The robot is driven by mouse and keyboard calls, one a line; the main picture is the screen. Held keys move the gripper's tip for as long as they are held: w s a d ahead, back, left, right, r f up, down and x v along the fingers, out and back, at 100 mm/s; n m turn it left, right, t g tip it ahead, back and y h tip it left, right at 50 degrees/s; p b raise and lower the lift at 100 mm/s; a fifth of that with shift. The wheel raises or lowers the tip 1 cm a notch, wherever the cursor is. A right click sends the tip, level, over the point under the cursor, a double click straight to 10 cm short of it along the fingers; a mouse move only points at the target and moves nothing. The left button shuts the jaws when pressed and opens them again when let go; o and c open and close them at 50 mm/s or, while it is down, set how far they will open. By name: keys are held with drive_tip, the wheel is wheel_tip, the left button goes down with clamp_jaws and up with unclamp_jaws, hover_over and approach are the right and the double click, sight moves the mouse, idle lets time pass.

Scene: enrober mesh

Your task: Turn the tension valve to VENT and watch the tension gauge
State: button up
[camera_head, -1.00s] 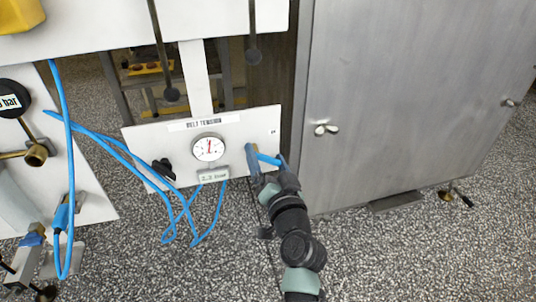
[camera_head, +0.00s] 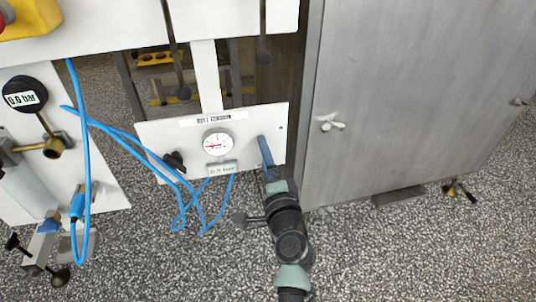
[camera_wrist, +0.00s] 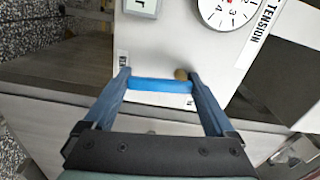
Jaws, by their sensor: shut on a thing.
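The tension valve shows in the wrist view as a blue bar handle (camera_wrist: 160,85) with a brass stem beside it. My gripper (camera_wrist: 160,88) is shut on this handle, one blue finger at each end. In the head view my gripper (camera_head: 264,148) is at the right part of the white belt tension panel (camera_head: 265,120) and hides most of the valve. The round tension gauge (camera_head: 218,144) has its red needle pointing left. The small display (camera_head: 221,168) below it reads a low bar value, perhaps 0.5. Small labels near the handle are too small to read.
A black knob (camera_head: 174,160) sits left of the gauge. Blue hoses (camera_head: 130,150) loop down at the left. A steel cabinet (camera_head: 400,100) stands close on the right. A second gauge (camera_head: 24,96) reads 0.0 bar at the far left. Speckled floor lies below.

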drive_tip(key=shift+a+f+m, duration=0.1)
drive_tip(key=shift+a+m, duration=0.05)
drive_tip(key=shift+m, duration=0.45)
drive_tip(key=shift+s, duration=0.1)
drive_tip(key=o, duration=1.1)
drive_tip(key=shift+c, duration=0.2)
drive_tip(key=p+v, duration=0.3)
drive_tip(key=v, duration=1)
